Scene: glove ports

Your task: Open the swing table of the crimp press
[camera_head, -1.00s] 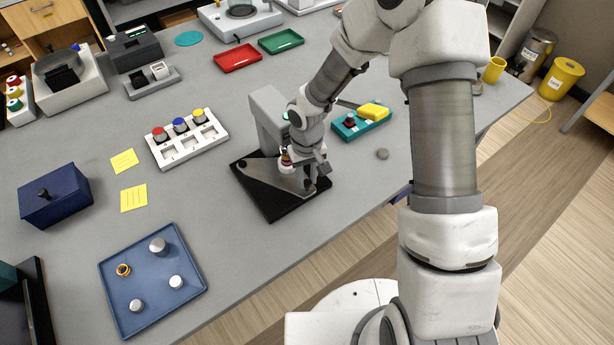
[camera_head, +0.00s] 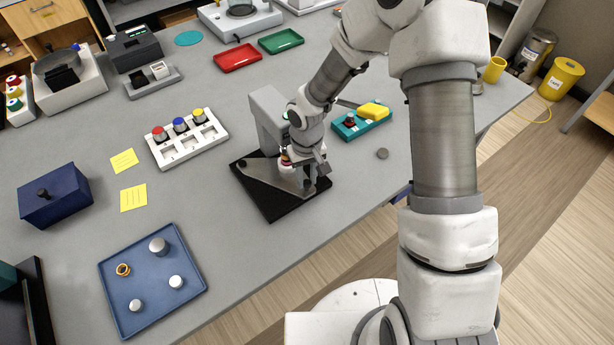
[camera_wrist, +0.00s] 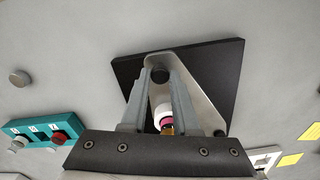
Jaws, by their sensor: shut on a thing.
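The crimp press has a grey column (camera_head: 266,108) on a black base (camera_head: 275,208). Its swing table, a grey triangular plate (camera_head: 268,178), lies low over the base; in the wrist view the plate (camera_wrist: 202,98) shows behind my fingers. My gripper (camera_head: 309,184) is at the plate's front right corner. In the wrist view my gripper (camera_wrist: 161,77) is shut on a dark round knob (camera_wrist: 160,75) on the plate. A small white and pink piece (camera_wrist: 163,116) sits between my fingers and the press; my wrist partly hides it.
A white numbered rack (camera_head: 187,142) stands to the left. A blue tray (camera_head: 150,300) with small white pieces lies front left. The bench between tray and press is clear.

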